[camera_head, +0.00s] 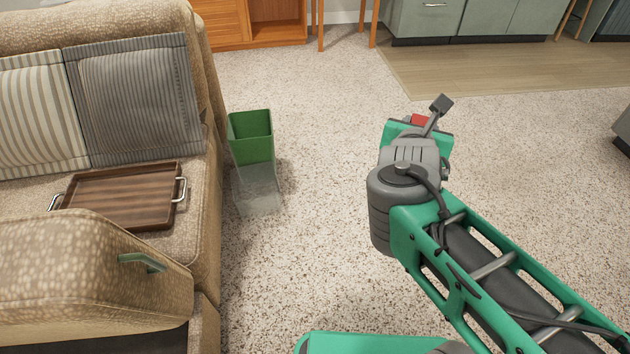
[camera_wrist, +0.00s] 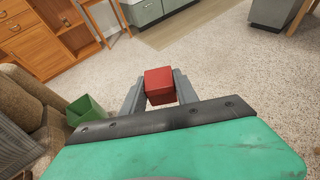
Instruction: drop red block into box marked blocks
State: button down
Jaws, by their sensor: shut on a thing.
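A red block (camera_wrist: 159,85) is held between the two grey fingers of my gripper (camera_wrist: 159,92) in the wrist view. In the head view only a small part of the red block (camera_head: 421,120) shows beyond my wrist, and the fingers are mostly hidden. My gripper is shut on the block, above the speckled carpet. An open green box (camera_head: 250,137) stands on the floor beside the sofa, left of my gripper and apart from it. The green box also shows at the left of the wrist view (camera_wrist: 87,108). No marking on it can be read.
A clear, see-through container (camera_head: 259,190) stands in front of the green box. The sofa (camera_head: 205,215) with a wooden tray (camera_head: 125,200) is at the left. Wooden furniture (camera_head: 255,22) and grey-green cabinets (camera_head: 480,18) stand at the back. Carpet between box and arm is clear.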

aim_at(261, 196)
jog(key=z, duration=0.35)
jog(key=i, duration=2.65)
jog(key=u, duration=4.8)
jog(key=i, duration=0.5)
jog(key=z, duration=0.1)
